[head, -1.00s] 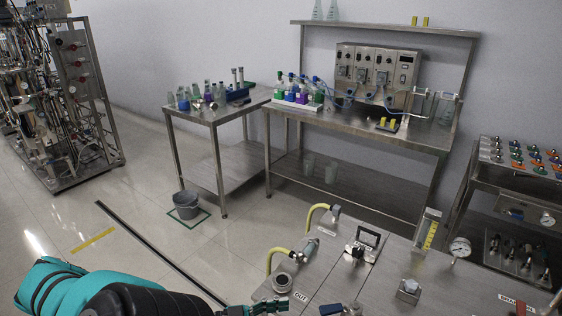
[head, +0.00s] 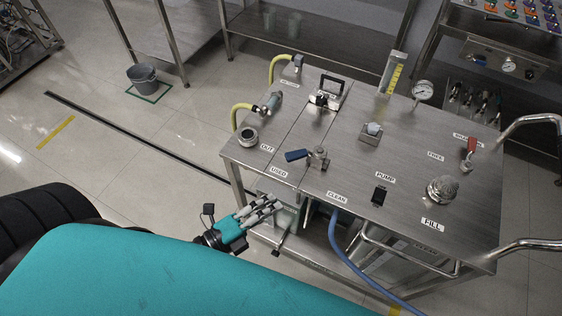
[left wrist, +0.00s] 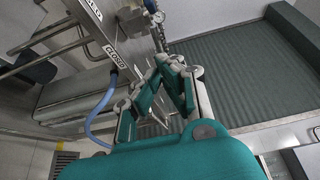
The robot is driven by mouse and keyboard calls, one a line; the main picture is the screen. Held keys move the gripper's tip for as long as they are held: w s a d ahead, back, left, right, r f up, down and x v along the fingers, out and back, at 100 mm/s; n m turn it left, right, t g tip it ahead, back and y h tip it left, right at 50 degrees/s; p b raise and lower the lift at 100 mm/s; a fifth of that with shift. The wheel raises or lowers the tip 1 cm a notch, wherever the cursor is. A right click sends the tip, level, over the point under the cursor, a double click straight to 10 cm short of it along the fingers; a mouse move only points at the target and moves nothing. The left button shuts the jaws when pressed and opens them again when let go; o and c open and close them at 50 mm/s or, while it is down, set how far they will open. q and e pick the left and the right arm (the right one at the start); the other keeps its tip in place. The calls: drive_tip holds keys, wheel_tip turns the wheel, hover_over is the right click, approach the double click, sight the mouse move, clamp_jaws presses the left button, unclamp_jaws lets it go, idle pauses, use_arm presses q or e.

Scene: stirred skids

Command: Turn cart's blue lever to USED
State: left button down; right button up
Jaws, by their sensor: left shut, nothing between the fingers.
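The steel cart (head: 345,225) fills the right half of the head view. Its blue lever (head: 297,155) lies on the top, its blue handle pointing left from a metal valve body (head: 318,155). My left gripper (head: 268,207) is shut and empty, in front of the cart's left front corner and apart from the lever. In the left wrist view its fingers (left wrist: 172,72) are together; I cannot make out the lever there.
A blue hose (head: 345,258) hangs at the front. A grey bucket (head: 143,78) stands on the open floor at left.

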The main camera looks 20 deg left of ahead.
use_arm(q)
drive_tip(key=w+p, duration=0.1)
drive_tip(key=w, duration=0.2)
drive_tip(key=w+d+p, duration=0.1)
drive_tip(key=w, duration=0.3)
drive_tip(key=w+d+p, duration=0.1)
drive_tip(key=w, duration=0.2)
drive_tip(key=shift+w+d+r+p, duration=0.1)
drive_tip(key=shift+w+d+p, duration=0.15)
drive_tip(key=shift+w+p, duration=0.1)
drive_tip(key=shift+w+a, duration=0.2)
drive_tip(key=shift+a, duration=0.15)
use_arm(e)
drive_tip(key=r, duration=0.1)
drive_tip(key=s+r, duration=0.1)
drive_tip(key=r, duration=0.2)
drive_tip(key=shift+s, duration=0.3)
drive_tip(key=shift+s+f, duration=0.1)
drive_tip(key=shift+s, duration=0.1)
use_arm(q)
drive_tip(key=shift+a, duration=0.1)
drive_tip(key=shift+a+m+g+h, duration=0.1)
drive_tip(key=shift+m+g+h, duration=0.2)
drive_tip(key=shift+h, duration=0.1)
drive_tip(key=shift+w+a, duration=0.1)
use_arm(e)
drive_tip(key=shift+s+f, duration=0.1)
drive_tip(key=shift+f, duration=0.05)
